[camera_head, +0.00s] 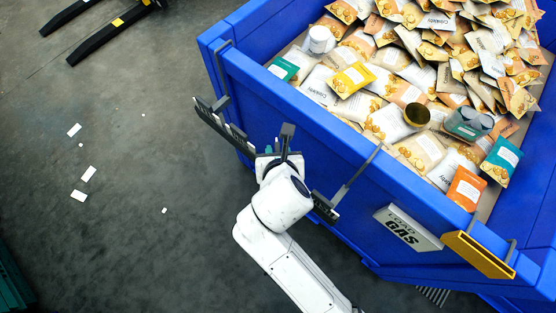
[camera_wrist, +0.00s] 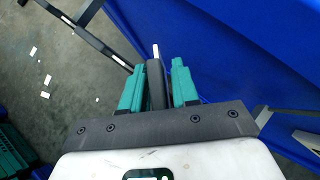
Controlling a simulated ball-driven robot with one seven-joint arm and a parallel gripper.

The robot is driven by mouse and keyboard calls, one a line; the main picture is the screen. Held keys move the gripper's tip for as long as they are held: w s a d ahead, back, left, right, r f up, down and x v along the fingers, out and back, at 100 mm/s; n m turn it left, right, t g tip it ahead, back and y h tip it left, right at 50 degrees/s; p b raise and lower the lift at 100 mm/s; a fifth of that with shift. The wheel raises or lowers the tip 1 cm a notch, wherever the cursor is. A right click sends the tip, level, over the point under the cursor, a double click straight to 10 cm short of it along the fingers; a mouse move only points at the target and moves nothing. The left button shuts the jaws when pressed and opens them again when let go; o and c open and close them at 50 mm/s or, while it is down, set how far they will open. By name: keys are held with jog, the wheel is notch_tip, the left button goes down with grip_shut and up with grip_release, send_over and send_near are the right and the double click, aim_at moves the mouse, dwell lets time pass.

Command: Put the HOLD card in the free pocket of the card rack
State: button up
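My gripper (camera_wrist: 157,85) has two teal fingers, standing close on either side of an upright dark grey piece (camera_wrist: 156,88) with a thin white edge at its top. It looks clamped, seen edge-on; no lettering shows, so I cannot confirm it is the HOLD card. In the head view my gripper (camera_head: 273,150) is at the outside of the blue bin, and the dark piece (camera_head: 287,132) sticks up from it. A dark toothed rail, apparently the card rack (camera_head: 222,126), hangs along the bin wall; my wrist hides its middle. It also shows in the wrist view (camera_wrist: 92,38). Its pockets are unclear.
The blue bin (camera_head: 330,135) is full of snack packets, with a dark jar (camera_head: 468,124) and a white cup-like item (camera_head: 319,40). Left floor is mostly clear, with white scraps.

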grip_shut()
